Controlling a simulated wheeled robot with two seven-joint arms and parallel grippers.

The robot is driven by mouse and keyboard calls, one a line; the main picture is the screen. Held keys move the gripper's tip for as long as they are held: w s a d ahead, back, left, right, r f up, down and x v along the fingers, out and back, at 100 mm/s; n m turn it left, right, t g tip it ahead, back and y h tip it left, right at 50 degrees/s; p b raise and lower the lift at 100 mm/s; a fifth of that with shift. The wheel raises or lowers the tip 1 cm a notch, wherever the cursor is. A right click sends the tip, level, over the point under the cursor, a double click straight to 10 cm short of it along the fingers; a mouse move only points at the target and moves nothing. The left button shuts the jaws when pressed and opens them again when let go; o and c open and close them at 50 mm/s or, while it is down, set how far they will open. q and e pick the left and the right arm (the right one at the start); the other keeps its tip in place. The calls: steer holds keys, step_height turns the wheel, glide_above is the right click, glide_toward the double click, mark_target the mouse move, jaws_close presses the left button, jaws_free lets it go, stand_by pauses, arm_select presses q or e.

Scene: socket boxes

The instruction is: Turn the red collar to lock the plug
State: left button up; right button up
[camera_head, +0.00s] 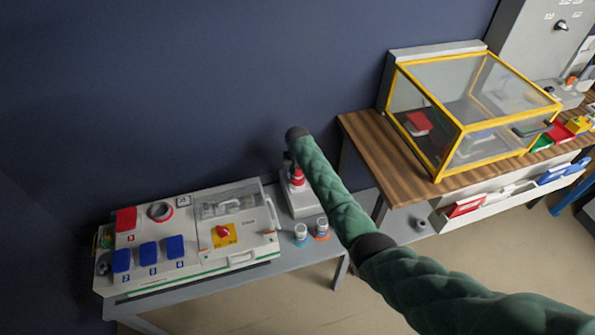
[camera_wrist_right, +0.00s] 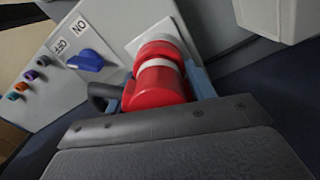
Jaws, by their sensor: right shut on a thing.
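The plug with its red collar (camera_wrist_right: 158,88) fills the middle of the right wrist view. It is red with a white band and sits against a pale socket plate (camera_wrist_right: 172,27). My right gripper (camera_wrist_right: 157,80) is shut on the red collar, one blue finger on each side. The exact contact line is partly hidden. In the head view the red collar (camera_head: 298,182) shows small on a grey socket box (camera_head: 302,204), under the end of my right arm. The right gripper (camera_head: 292,162) is mostly hidden there. My left gripper is out of view.
A blue ON/OFF knob (camera_wrist_right: 86,62) and several small coloured knobs are beside the socket. A white switch panel (camera_head: 190,245) stands left on the grey bench (camera_head: 300,258). Two small cups (camera_head: 300,234) stand in front. A yellow-framed case (camera_head: 465,120) is on the wooden table (camera_head: 375,150).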

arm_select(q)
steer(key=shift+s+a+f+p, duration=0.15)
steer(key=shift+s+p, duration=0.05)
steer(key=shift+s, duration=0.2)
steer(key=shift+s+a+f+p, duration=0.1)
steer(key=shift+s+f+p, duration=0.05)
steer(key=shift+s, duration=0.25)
arm_select(e)
steer(key=shift+m, duration=0.8)
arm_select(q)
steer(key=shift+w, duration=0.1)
arm_select(e)
steer(key=o, duration=0.7)
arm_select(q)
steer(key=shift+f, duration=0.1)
arm_select(e)
steer(key=shift+r, duration=0.15)
steer(key=shift+w+r, duration=0.1)
steer(key=shift+r, duration=0.15)
step_height(320, 180, up, 6)
steer(key=shift+f+b, duration=0.1)
steer(key=shift+b, duration=0.95)
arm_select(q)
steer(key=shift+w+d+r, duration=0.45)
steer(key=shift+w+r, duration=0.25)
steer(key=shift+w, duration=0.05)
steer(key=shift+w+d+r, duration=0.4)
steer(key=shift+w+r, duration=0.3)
arm_select(e)
steer(key=shift+r, duration=0.65)
